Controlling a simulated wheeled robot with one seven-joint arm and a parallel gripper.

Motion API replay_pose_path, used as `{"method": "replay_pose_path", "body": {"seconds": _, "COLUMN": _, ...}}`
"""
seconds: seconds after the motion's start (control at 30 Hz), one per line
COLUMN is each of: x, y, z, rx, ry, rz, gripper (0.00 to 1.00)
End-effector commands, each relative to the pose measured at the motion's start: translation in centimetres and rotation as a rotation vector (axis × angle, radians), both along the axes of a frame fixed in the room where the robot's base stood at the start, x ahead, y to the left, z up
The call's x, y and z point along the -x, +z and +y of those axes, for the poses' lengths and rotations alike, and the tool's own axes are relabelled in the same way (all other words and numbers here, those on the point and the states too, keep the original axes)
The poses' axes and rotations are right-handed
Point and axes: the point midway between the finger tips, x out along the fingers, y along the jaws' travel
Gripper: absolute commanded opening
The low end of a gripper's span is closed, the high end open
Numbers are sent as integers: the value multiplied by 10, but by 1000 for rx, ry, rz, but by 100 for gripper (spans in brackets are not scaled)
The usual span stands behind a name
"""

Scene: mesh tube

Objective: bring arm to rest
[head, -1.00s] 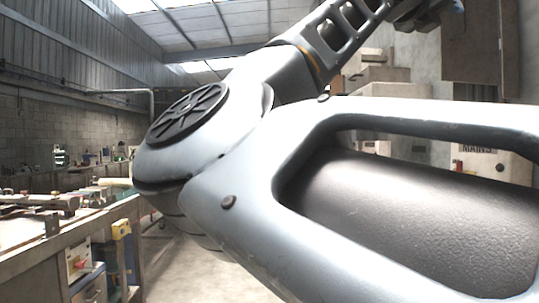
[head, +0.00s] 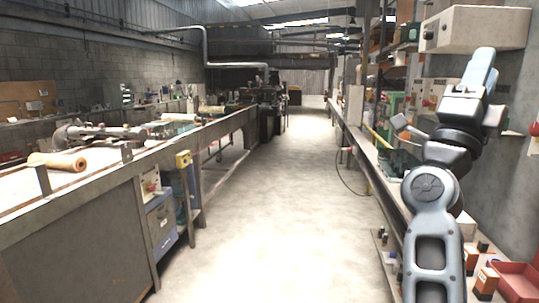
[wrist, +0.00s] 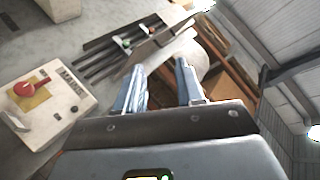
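My arm stands folded and raised at the right of the head view, beside the right-hand bench. In the wrist view the two bluish fingers of my gripper (wrist: 158,82) stand apart with a clear gap between them. The gripper is open, and I see nothing held between the fingers. In the head view I cannot make out the fingertips clearly.
A long workbench (head: 75,192) with rolls and tools runs along the left. A concrete aisle (head: 265,200) is clear down the middle. A red bin (head: 515,280) sits low right.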

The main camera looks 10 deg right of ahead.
Motion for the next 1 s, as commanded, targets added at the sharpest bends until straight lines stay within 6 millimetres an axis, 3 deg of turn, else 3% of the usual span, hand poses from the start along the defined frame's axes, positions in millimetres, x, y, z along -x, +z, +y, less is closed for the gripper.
{"method": "replay_pose_path", "body": {"seconds": 0.03, "x": 3, "y": -21, "z": 6, "rx": 44, "ry": -9, "rz": 55, "gripper": 38}}
{"method": "replay_pose_path", "body": {"seconds": 0.27, "x": 23, "y": -102, "z": 33, "rx": 223, "ry": -31, "rz": 279, "gripper": 38}}
{"method": "replay_pose_path", "body": {"seconds": 0.47, "x": 53, "y": -172, "z": 54, "rx": 363, "ry": -32, "rz": 474, "gripper": 38}}
{"method": "replay_pose_path", "body": {"seconds": 0.77, "x": 119, "y": -271, "z": 83, "rx": 540, "ry": -2, "rz": 766, "gripper": 38}}
{"method": "replay_pose_path", "body": {"seconds": 1.0, "x": 189, "y": -334, "z": 106, "rx": 653, "ry": 47, "rz": 996, "gripper": 38}}
